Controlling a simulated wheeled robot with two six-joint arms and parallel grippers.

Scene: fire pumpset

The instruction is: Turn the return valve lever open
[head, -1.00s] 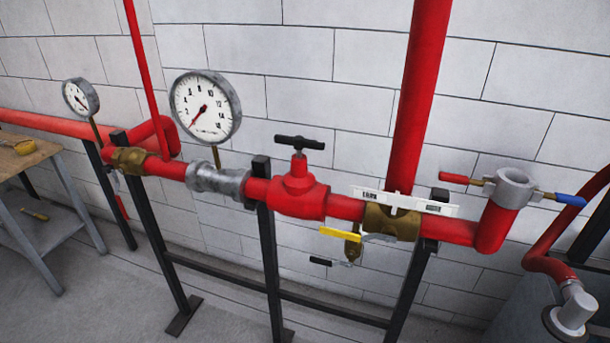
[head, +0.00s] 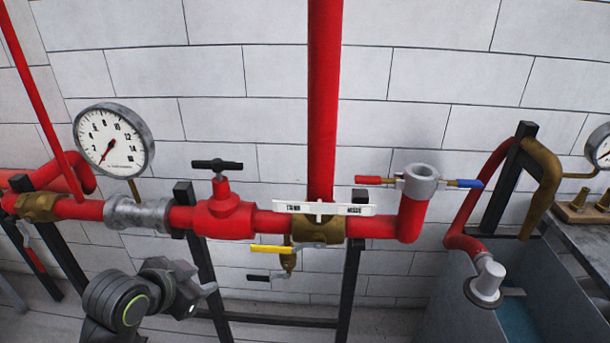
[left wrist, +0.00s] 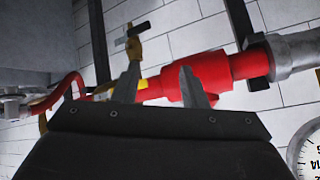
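Several levers show in the head view; none is marked as the return valve. A yellow lever (head: 267,250) lies level below the brass valve body (head: 318,232), with a black-handled lever (head: 258,278) beneath it. Red (head: 368,180) and blue (head: 468,184) handles sit either side of the upright grey outlet (head: 420,182). A red lever (head: 36,262) hangs below the brass fitting at far left. My left gripper (head: 198,300) is below the red valve, apart from the pipes. In the left wrist view its fingers (left wrist: 162,85) are spread and empty. My right gripper is out of view.
The red pipe run (head: 265,222) crosses on black posts (head: 354,285) before a block wall. A grey tank (head: 447,290) is at right. Open floor shows below the pipes.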

